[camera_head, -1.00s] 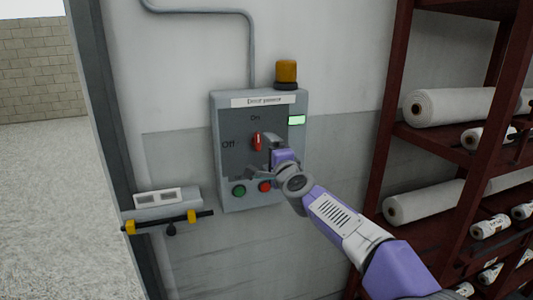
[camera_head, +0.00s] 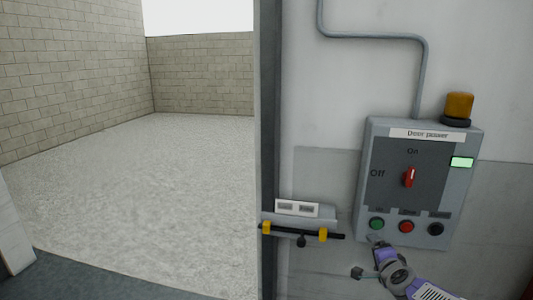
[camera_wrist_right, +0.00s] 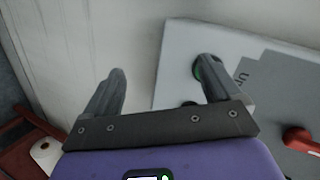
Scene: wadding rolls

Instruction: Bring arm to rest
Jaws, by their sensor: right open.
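My right gripper (camera_head: 366,257) is low in the head view, just below the grey door power box (camera_head: 368,165). It is open, with nothing between its fingers. The open fingers also show in the right wrist view (camera_wrist_right: 160,72), where the box (camera_wrist_right: 178,55) lies beyond them to the right. The box's red switch (camera_head: 408,177) stands nearly upright, under the word On, clear of my gripper. It shows at the right edge of the wrist view (camera_wrist_right: 300,138). My left gripper is not in view.
The box has a green button (camera_head: 376,224), a red button (camera_head: 406,227) and a black one (camera_head: 436,229). An amber lamp (camera_head: 458,106) sits on top. A handle bar (camera_head: 290,231) projects left of it. The doorway at left opens onto clear pale ground (camera_head: 150,190).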

